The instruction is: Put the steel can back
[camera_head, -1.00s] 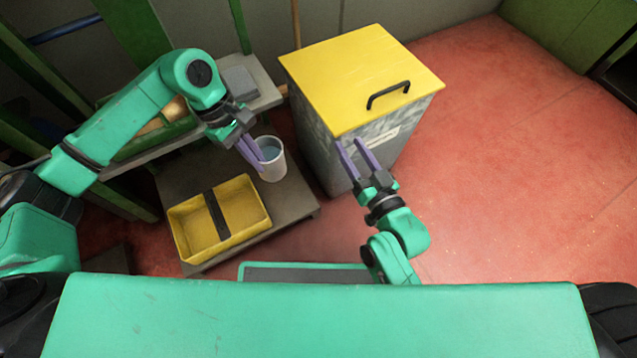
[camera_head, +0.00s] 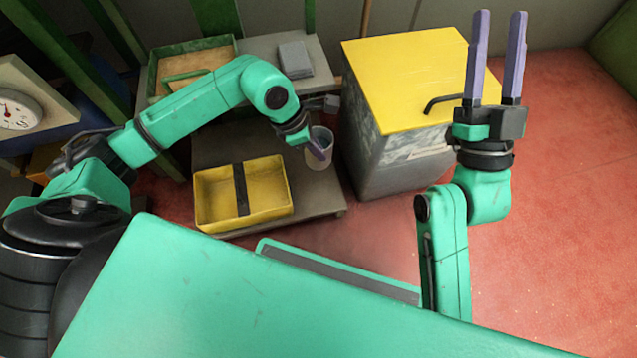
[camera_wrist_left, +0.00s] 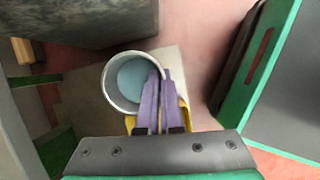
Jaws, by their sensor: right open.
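The steel can (camera_head: 319,155) is a pale, round, open-topped can with a bluish inside. It stands upright on or just above the grey low platform (camera_head: 322,190), close to the yellow-topped bin. It also shows in the left wrist view (camera_wrist_left: 112,88). My left gripper (camera_head: 317,150) is at the can's rim. In the wrist view its purple fingers (camera_wrist_left: 160,78) are close together, one inside the can and one outside, pinching the wall. My right gripper (camera_head: 500,18) is open and empty, pointing up in front of the bin.
A yellow tray (camera_head: 215,205) with a dark bar lies on the platform. A grey bin with a yellow lid (camera_head: 400,70) and black handle stands to the right. A grey shelf (camera_head: 325,75) behind holds a green-rimmed tray (camera_head: 155,75) and a grey block (camera_head: 295,60). Red floor at right is clear.

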